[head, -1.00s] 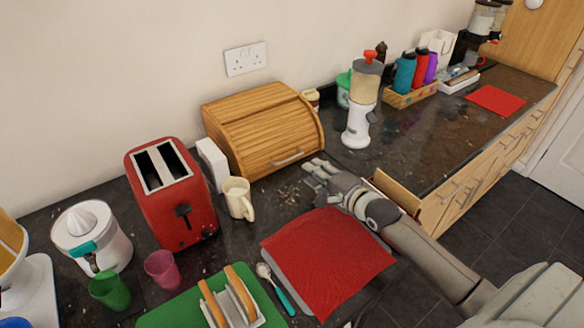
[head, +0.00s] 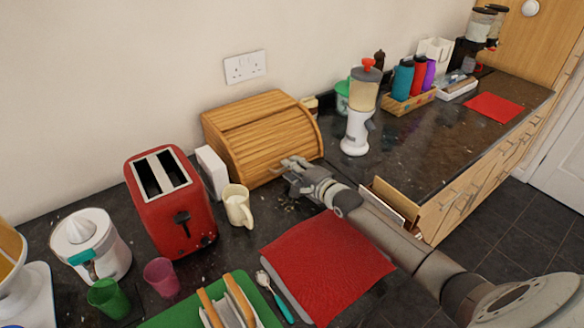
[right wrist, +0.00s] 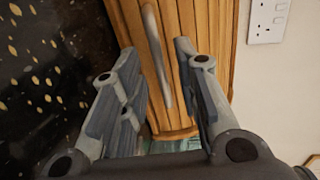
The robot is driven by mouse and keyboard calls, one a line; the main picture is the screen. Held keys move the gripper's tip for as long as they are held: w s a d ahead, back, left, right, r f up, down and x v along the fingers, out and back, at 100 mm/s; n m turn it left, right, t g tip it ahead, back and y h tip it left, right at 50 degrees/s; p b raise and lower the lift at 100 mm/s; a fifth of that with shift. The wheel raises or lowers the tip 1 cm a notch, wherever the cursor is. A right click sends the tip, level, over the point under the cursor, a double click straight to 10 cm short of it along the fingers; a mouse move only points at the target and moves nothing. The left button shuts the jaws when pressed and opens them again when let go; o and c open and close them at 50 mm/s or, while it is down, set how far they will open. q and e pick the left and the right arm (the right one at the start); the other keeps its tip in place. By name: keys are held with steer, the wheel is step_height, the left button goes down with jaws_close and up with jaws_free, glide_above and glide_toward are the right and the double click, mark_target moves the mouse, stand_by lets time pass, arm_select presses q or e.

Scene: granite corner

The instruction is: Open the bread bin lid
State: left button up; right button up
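The wooden bread bin (head: 255,125) stands against the wall, its slatted roll-top lid (head: 245,148) down. In the right wrist view the metal handle (right wrist: 157,50) runs lengthwise in the gap between the two fingertips of my right gripper (right wrist: 156,52). The fingers are spread, with space on both sides of the handle. I cannot tell whether the fingertips reach past it. My left gripper is not in view.
A white mug (head: 238,206), white box (head: 212,170) and red toaster (head: 170,200) stand left of the bin. A white-based dispenser (head: 357,130) stands to its right. A red cloth (head: 325,262) lies in front. An open drawer (head: 395,200) is beside my right arm.

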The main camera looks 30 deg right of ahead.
steer(key=shift+w+f, duration=0.1)
steer(key=shift+w, duration=0.35)
jaws_close()
